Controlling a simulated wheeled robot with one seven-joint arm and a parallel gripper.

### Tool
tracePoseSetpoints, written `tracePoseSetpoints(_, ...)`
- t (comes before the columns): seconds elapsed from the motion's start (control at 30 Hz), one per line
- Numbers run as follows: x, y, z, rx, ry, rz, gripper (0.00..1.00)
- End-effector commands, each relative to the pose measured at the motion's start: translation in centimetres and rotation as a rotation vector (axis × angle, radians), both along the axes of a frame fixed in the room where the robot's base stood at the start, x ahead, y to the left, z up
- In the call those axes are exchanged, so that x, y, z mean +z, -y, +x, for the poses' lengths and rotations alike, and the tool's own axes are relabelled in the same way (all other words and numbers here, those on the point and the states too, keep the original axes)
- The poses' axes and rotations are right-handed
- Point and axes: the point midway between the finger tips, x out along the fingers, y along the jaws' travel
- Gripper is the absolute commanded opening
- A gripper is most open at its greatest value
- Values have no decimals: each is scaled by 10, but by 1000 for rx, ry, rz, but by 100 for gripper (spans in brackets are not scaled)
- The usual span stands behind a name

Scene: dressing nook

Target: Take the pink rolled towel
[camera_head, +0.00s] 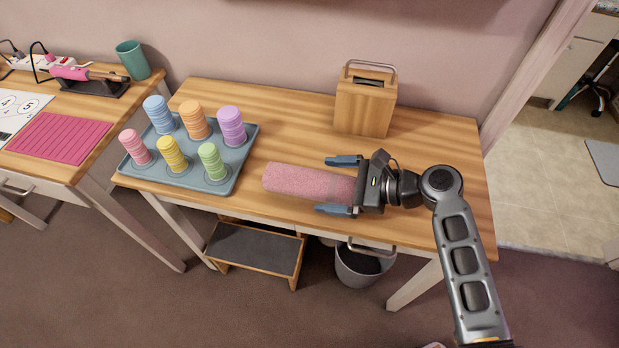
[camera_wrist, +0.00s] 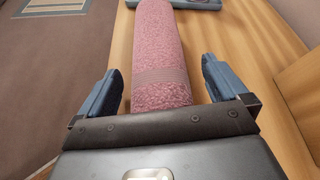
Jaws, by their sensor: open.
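The pink rolled towel (camera_head: 307,183) lies on the wooden table (camera_head: 285,130), its length running left to right in the head view. My gripper (camera_head: 340,185) is at the towel's right end, with its two blue fingers apart on either side of it. In the wrist view the towel (camera_wrist: 160,50) runs away from my gripper (camera_wrist: 160,90), between the fingers. A gap shows between the towel and each finger. The towel's near end is hidden by the gripper body.
A grey tray (camera_head: 215,184) with several coloured ribbed cylinders stands left of the towel. A wooden box (camera_head: 364,107) with a handle stands behind my gripper. A step stool (camera_head: 255,250) and a bin (camera_head: 360,268) are below the table. The table's back middle is clear.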

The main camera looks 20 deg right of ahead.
Motion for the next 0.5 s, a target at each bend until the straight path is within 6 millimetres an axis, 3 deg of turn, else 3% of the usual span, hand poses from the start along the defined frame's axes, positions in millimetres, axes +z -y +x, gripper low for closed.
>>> tracePoseSetpoints(0.3,-3,-5,5,-1,0,-1,100)
tracePoseSetpoints(0.5,-3,-4,4,-1,0,-1,82)
